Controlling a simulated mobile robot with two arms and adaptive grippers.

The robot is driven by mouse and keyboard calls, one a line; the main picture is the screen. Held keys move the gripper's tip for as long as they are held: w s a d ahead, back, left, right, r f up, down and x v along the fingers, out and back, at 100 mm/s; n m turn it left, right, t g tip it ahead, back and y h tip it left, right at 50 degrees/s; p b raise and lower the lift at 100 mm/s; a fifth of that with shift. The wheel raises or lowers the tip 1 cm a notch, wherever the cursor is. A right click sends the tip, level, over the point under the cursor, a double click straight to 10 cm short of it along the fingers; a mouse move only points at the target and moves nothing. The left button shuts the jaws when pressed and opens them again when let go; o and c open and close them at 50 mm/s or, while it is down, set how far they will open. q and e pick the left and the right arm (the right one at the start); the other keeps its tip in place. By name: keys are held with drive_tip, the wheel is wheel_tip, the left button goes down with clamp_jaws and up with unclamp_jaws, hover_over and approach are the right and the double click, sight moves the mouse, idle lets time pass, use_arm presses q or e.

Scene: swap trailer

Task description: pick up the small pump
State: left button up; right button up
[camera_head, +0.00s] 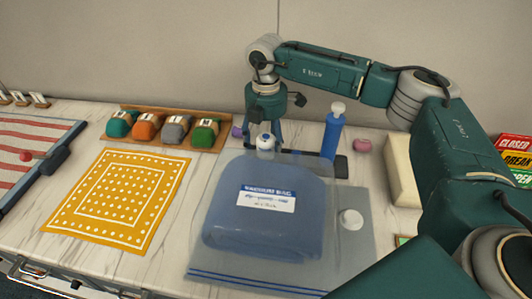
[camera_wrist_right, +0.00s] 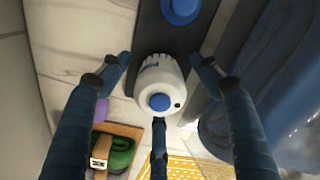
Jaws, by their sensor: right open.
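The small pump (camera_head: 265,145) is a white ribbed piece with a blue knob, standing upright on a dark tray behind the vacuum bag (camera_head: 265,225). My right gripper (camera_head: 263,126) points down over it, fingers spread, the pump's lower part hidden behind the bag. In the right wrist view the pump (camera_wrist_right: 160,84) lies between the three spread blue fingers (camera_wrist_right: 154,90), with gaps around it; none seems to close on it. My left gripper is not in view.
A blue bottle (camera_head: 332,132) with a white cap stands right of the pump, and a pink item (camera_head: 362,145) beyond it. Several coloured bundles (camera_head: 174,129) sit in a wooden tray at the left. A yellow dotted cloth (camera_head: 120,199) lies in front.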

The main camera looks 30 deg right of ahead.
drive_tip(key=shift+r, duration=0.15)
drive_tip(key=c, duration=1.4)
